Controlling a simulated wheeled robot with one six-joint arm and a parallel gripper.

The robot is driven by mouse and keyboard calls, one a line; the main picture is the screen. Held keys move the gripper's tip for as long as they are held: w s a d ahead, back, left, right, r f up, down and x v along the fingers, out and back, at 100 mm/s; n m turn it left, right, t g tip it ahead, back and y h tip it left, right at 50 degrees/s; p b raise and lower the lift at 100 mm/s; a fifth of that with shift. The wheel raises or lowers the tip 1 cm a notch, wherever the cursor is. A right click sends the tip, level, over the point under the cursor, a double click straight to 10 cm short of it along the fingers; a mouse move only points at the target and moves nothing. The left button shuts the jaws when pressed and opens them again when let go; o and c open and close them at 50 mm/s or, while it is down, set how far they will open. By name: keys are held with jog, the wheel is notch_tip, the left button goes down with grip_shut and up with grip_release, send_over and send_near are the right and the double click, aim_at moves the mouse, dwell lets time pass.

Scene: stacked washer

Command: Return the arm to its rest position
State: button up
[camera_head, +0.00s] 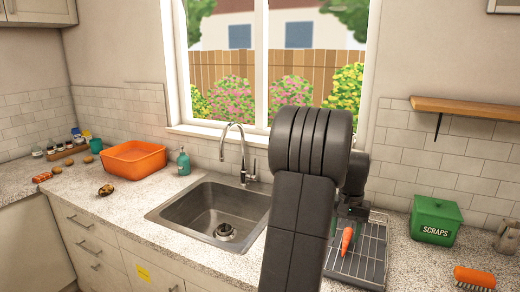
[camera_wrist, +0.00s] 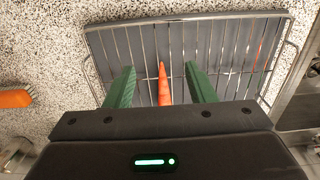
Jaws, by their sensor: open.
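My gripper (camera_wrist: 161,88) is open, with its two green fingers apart over the dish rack. In the head view my gripper (camera_head: 350,215) is partly hidden behind my arm, above the rack. An orange carrot (camera_wrist: 163,82) lies between and below the fingers, with clear gaps to both sides; its lower end is hidden by my gripper body. The carrot (camera_head: 346,241) also shows at the rack in the head view. The wire dish rack (camera_head: 372,262) has a grey tray and stands on the counter right of the sink.
A steel sink (camera_head: 190,213) with a tall faucet (camera_head: 242,150) lies left of my arm. A green scraps bin (camera_head: 436,220) and an orange brush (camera_head: 474,277) are on the right counter. A wooden shelf (camera_head: 470,108) juts from the wall. An orange basin (camera_head: 133,160) stands at left.

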jog(key=w+a+f+n, duration=0.3)
jog(key=w+a, duration=1.1)
jog(key=a, duration=0.1)
jog(key=shift+w+a+n, duration=0.15)
jog(key=shift+a+n, duration=0.15)
jog(key=shift+a, duration=0.1)
jog(key=shift+r, duration=0.1)
